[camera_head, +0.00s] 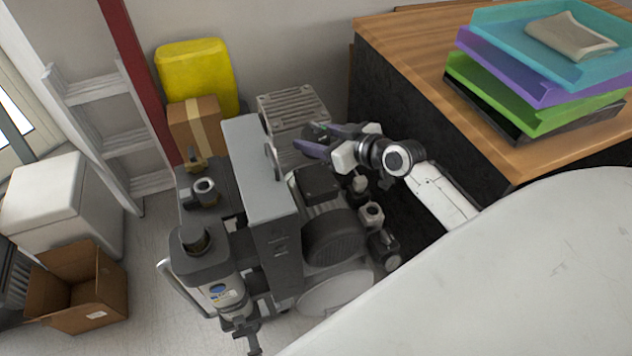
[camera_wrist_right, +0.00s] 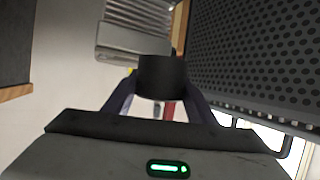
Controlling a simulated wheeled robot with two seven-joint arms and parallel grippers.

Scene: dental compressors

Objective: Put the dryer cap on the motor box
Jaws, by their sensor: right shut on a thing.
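The dryer cap (camera_wrist_right: 162,77) is a short black cylinder between the two fingers of my right gripper (camera_wrist_right: 158,108). My right gripper is shut on it. In the head view the right gripper (camera_head: 322,142) is near the compressor's grey top housing, with the dark cap (camera_head: 318,131) partly hidden by the fingers. The motor box (camera_head: 317,184) appears to be the black square box on top of the motor (camera_head: 332,237). In the head view it shows just below the gripper, and the cap is apart from it. My left gripper is not in view.
The compressor's grey housing (camera_head: 258,165) stands left of the motor box. A ribbed grey unit (camera_head: 291,108) is behind. A wooden desk (camera_head: 410,45) with stacked trays (camera_head: 540,60) is at right. A yellow container (camera_head: 197,72) and a cardboard box (camera_head: 193,127) stand at back left.

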